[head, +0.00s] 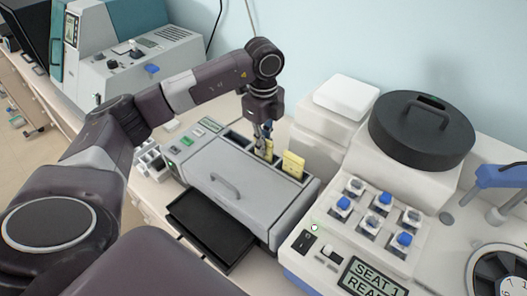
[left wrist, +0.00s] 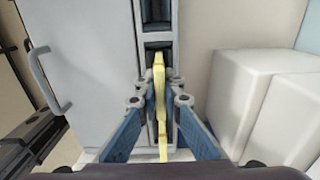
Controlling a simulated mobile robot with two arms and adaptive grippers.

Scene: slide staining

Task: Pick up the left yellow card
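The left yellow card (head: 267,152) stands upright in a slot on top of the grey staining machine (head: 215,165). My left gripper (head: 263,133) points down at it from above, with its fingers beside the card's upper part. In the left wrist view the card (left wrist: 159,85) shows as a thin yellow strip between the two blue fingers. Whether the fingers press on it is not clear. A second yellow card (head: 293,164) stands upright in a slot to the right. My right gripper is not in view.
A black tray (head: 210,228) projects from the machine's front. White stacked boxes (head: 325,125) stand close on its right, with a black-lidded device (head: 422,125) beyond. A control box (head: 345,240) with blue-and-white knobs is at front right. A grey-teal instrument (head: 135,60) stands at back left.

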